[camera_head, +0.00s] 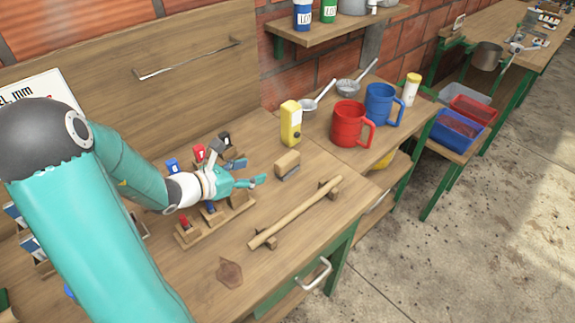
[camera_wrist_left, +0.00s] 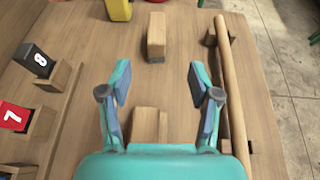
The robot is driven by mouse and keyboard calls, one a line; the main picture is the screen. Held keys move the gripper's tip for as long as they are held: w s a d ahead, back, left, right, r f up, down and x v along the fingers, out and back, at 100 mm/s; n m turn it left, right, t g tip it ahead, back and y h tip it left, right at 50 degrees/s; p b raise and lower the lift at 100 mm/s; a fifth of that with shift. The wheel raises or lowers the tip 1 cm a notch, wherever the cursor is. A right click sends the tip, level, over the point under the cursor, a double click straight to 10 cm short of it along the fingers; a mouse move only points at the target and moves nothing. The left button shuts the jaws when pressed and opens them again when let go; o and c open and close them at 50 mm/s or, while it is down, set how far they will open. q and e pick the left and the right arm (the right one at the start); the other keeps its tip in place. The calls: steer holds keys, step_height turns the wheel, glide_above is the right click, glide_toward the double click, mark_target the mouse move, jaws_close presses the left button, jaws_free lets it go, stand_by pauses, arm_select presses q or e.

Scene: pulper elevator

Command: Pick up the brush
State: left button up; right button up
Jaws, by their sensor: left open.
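The brush (camera_head: 287,164) is a small wooden block with a dark underside, lying on the wooden bench top. In the left wrist view the brush (camera_wrist_left: 156,36) lies ahead of the fingers, roughly centred between them and apart from both. My left gripper (camera_head: 243,170) is open and empty, to the left of the brush in the head view. Its two teal fingers (camera_wrist_left: 160,82) are spread in the left wrist view. My right gripper is in neither view.
A long wooden rod (camera_head: 297,213) rests on supports right of the brush. A yellow device (camera_head: 291,123) stands behind it. Wooden holders with numbered blocks (camera_wrist_left: 14,116) are at left. Red (camera_head: 348,124) and blue (camera_head: 381,104) mugs stand further back. A wooden block (camera_wrist_left: 145,124) shows between the fingers.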

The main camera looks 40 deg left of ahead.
mark_target(286, 158)
arm_select(q)
steer(key=p+x, duration=0.1)
steer(key=x, duration=1)
steer(key=shift+a+r, duration=0.1)
steer(key=shift+a, duration=0.1)
steer(key=shift+p+x, duration=0.8)
steer(key=shift+x, duration=1.95)
steer(key=c, duration=1.1)
jaws_close()
steer(key=shift+a, duration=0.1)
